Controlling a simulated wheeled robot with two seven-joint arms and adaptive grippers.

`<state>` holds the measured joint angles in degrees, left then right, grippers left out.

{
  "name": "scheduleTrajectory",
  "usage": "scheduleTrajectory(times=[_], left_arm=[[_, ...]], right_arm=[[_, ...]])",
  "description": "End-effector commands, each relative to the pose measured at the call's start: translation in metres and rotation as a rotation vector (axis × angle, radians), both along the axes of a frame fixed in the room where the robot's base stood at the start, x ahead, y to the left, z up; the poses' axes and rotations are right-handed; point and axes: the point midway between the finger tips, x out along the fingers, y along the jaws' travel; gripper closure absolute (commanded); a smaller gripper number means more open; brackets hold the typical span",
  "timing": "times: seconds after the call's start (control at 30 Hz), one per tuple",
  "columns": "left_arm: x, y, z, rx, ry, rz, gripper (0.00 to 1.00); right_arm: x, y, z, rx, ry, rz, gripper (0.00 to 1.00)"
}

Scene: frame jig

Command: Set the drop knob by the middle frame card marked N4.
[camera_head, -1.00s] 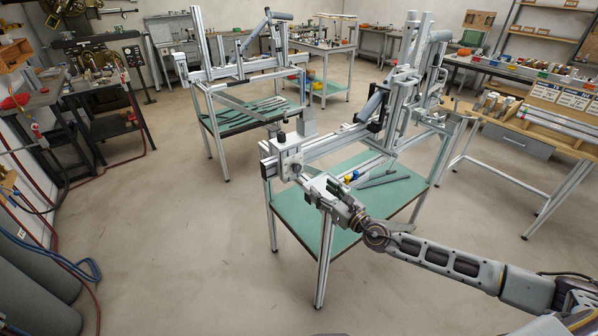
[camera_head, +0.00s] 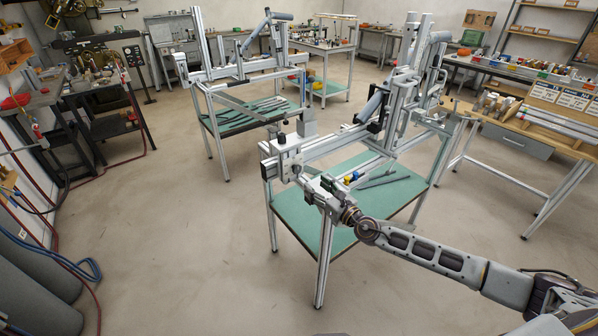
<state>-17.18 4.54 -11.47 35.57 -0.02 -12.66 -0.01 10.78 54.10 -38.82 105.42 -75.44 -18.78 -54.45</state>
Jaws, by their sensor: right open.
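The near frame jig (camera_head: 330,143) is a grey metal frame on a table with a green lower shelf. A light grey block (camera_head: 288,152) sits at the left end of its beam, with a small dark round knob on its face. My right gripper (camera_head: 302,177) is open at the front of this block, very close to the knob. Whether it touches the knob, and the knob's setting, cannot be told. White cards (camera_head: 573,99) stand on the right bench; their marks are too small to read, so I cannot pick out N4. My left gripper is not in view.
A second, similar jig (camera_head: 238,75) stands behind to the left. Blue and yellow small parts and dark bars (camera_head: 380,178) lie on the near green shelf (camera_head: 290,208). The right bench (camera_head: 520,140) stands close by.

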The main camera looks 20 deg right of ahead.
Motion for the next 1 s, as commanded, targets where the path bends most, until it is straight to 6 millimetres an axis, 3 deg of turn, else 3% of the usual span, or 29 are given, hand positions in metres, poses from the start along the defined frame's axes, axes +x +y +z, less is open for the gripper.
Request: scheduleTrajectory(times=[1.0], left_arm=[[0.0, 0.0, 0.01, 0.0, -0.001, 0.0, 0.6]], right_arm=[[0.086, 0.031, 0.001, 0.003, -0.001, -0.001, 0.47]])
